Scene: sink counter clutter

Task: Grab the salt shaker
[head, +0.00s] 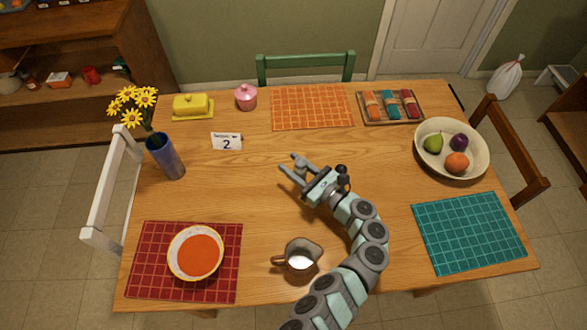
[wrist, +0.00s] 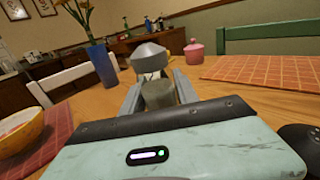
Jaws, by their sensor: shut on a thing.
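The salt shaker (wrist: 150,59) shows in the wrist view with a grey faceted cap and a paler body below it. My gripper (wrist: 157,88) is shut on its body, with one finger on each side. The lower part of the shaker is hidden behind my gripper's palm. In the head view my gripper (head: 291,166) is over the middle of the table, pointing to the upper left. The shaker is hard to make out there between the fingers. I cannot tell whether its base touches the table.
A number card (head: 227,141) and a blue vase (head: 165,157) with yellow flowers stand left of my gripper. A brown jug (head: 302,255) is near my arm. A soup bowl (head: 196,252) is at front left, a fruit bowl (head: 430,160) at right. Table around my gripper is clear.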

